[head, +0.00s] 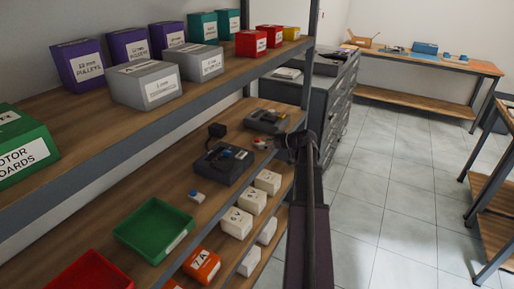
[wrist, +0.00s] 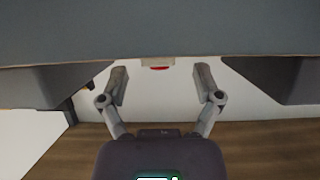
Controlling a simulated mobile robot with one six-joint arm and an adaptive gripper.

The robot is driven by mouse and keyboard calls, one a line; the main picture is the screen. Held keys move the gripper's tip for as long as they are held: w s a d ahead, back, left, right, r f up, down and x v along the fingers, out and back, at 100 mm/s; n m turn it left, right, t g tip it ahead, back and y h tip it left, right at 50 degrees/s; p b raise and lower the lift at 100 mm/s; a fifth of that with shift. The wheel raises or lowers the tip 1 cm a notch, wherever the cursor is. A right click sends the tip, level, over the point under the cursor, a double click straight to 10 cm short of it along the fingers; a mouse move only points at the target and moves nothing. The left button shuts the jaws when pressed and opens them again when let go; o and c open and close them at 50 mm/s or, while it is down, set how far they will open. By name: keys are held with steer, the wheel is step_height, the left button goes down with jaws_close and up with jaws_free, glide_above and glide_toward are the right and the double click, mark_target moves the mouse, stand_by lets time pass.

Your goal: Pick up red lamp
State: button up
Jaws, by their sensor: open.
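The red lamp seems to be the small pale piece with a red part (head: 262,142) on the middle shelf, just left of my gripper in the head view. In the wrist view a small red part with a pale base (wrist: 159,68) shows ahead, centred between the fingertips and partly cut off by a grey band. My gripper (wrist: 160,84) is open, with a finger on each side and nothing between them. In the head view my gripper (head: 284,141) is at the shelf's front edge, small and dark; its fingers are hard to make out.
On the same shelf (head: 170,222) are a dark device (head: 223,163), a grey device (head: 266,121), a small blue-topped piece (head: 197,197) and a green tray (head: 155,229). White boxes (head: 252,201) line the front below. The upper shelf (head: 110,125) overhangs.

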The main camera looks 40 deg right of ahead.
steer(key=shift+x, duration=0.8)
steer(key=c, duration=1)
